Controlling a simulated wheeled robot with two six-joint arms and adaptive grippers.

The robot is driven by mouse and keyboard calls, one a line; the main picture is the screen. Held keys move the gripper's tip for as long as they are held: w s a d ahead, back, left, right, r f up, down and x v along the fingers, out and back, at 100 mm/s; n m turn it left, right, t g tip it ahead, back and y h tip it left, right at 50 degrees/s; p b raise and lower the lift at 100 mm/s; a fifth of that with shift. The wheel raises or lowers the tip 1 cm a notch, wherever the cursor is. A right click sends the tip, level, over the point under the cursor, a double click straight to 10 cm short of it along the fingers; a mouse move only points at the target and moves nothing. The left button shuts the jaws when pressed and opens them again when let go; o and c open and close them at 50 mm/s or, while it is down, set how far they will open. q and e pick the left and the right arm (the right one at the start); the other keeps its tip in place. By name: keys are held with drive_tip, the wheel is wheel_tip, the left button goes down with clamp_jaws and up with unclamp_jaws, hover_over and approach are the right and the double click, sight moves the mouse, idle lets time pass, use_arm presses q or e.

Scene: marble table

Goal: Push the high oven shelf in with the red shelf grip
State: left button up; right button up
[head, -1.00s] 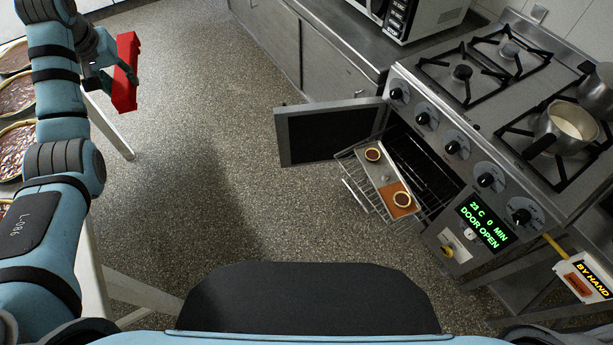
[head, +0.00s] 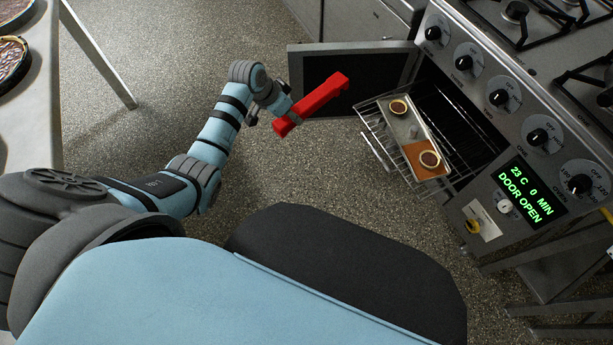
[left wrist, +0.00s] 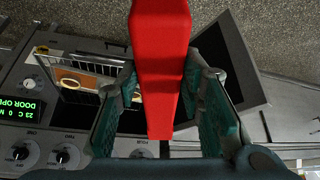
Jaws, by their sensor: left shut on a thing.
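The red shelf grip (head: 316,101) is held in my left gripper (head: 293,118), in front of the open oven and apart from it. In the left wrist view the red grip (left wrist: 160,65) sits between the green finger pads of the gripper (left wrist: 165,110). The pulled-out wire oven shelf (head: 376,133) sticks out of the oven opening, to the right of the grip. It carries a metal tray (head: 409,127) with two small tarts. The shelf also shows in the left wrist view (left wrist: 95,64). My right gripper is not in view.
The oven door (head: 345,75) stands open beside the shelf. The display (head: 531,195) reads 23 C, 0 MIN, DOOR OPEN. A pale table (head: 30,110) with pies stands at the left. The floor before the oven is clear.

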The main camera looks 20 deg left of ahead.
use_arm(q)
drive_tip(key=s+d+f+m+b, duration=0.1)
drive_tip(key=s+d+f+b, duration=0.2)
drive_tip(key=f, duration=0.6)
drive_tip(key=s+d+f+m+h+b, duration=0.1)
drive_tip(key=s+d+f+m+b, duration=0.1)
drive_tip(key=f, duration=0.7)
drive_tip(key=s+d+b, duration=0.1)
drive_tip(key=s+d, duration=0.1)
drive_tip(key=shift+s+d+g+h+b, duration=0.25)
drive_tip(key=shift+d+g+h+b, duration=0.05)
drive_tip(key=shift+d, duration=0.1)
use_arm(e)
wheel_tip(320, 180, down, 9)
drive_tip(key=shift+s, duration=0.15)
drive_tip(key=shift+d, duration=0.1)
